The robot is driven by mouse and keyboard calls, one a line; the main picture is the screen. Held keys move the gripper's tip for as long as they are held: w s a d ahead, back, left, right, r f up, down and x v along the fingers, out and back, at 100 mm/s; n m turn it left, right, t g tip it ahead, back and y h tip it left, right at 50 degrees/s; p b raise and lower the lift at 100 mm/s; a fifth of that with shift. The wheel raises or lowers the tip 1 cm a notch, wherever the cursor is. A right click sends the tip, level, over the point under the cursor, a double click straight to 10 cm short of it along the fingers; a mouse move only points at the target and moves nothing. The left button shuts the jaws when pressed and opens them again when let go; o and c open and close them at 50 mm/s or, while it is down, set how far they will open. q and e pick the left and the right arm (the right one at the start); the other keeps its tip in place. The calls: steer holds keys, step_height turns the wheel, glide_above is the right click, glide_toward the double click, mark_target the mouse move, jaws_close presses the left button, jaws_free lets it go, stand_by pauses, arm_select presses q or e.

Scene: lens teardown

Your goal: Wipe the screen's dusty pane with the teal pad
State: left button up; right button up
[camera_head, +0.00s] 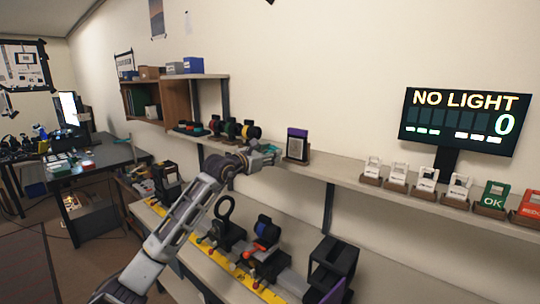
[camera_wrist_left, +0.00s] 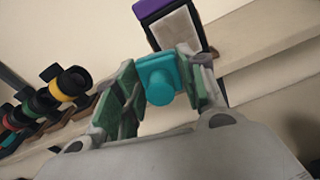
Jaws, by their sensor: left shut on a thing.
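The screen (camera_head: 297,145) stands upright on the wall shelf, with a dark frame, a purple top edge and a pale grey pane. It also shows in the left wrist view (camera_wrist_left: 176,32), beyond my fingers. My left gripper (camera_head: 265,155) is raised beside the shelf, just left of the screen. In the left wrist view its green-padded fingers are shut on the teal pad (camera_wrist_left: 158,80), which has a round knob facing the camera. The pad appears in front of the pane's lower part; I cannot tell whether they touch. My right gripper is out of view.
Several coloured ring-shaped parts (camera_head: 232,129) stand on the shelf left of my gripper. White labelled holders (camera_head: 396,175) line the shelf to the right, below a display (camera_head: 462,121) reading "NO LIGHT 0". A lower bench (camera_head: 290,277) carries optical parts.

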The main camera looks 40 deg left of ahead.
arm_select(q)
steer(key=shift+w, duration=0.3)
steer(key=shift+w+d+p, duration=0.1)
steer(key=shift+w+p, duration=0.6)
steer(key=shift+w, duration=0.3)
steer(key=shift+w+p, duration=0.3)
steer(key=shift+p, duration=0.05)
steer(key=w, duration=0.1)
steer(key=w+p, duration=0.1)
steer(key=shift+w+d+f, duration=0.15)
steer(key=shift+w+f, duration=0.05)
steer(key=shift+w, duration=0.2)
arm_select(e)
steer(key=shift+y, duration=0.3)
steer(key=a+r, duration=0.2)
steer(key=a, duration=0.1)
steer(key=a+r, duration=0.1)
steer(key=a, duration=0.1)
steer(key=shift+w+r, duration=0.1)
